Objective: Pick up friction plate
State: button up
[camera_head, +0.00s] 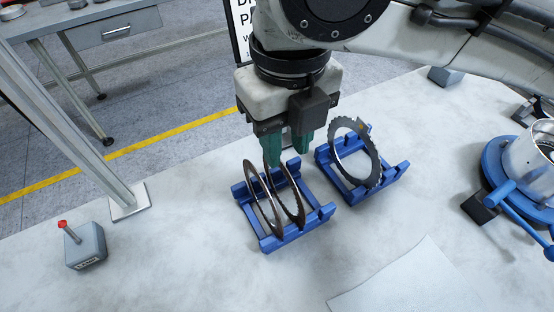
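Two thin ring-shaped plates stand upright in the blue rack (318,214) at the middle of the table in the head view. The left plate (251,190) is dark brown and thin; the right plate (298,206) stands just beside it. A third, toothed steel ring (374,170) stands in a second blue rack (395,175) to the right. My gripper (287,150) points down over the left rack, with green fingers close to the top of the right plate there. The fingers show a gap between them. I cannot tell whether they touch the plate.
A grey box with a red-topped lever (86,248) stands at the left. A metal post (85,125) rises behind it. A blue fixture with a silver cylinder (532,155) is at the right edge. A white sheet (400,285) lies in front.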

aim_at(283, 171)
jog(key=f, duration=0.3)
jog(key=w+f, duration=0.1)
jog(key=f, duration=0.5)
jog(key=shift+w+a+f+b, duration=0.15)
jog(key=shift+w+f+b, duration=0.15)
jog(key=shift+f, duration=0.5)
grip_shut()
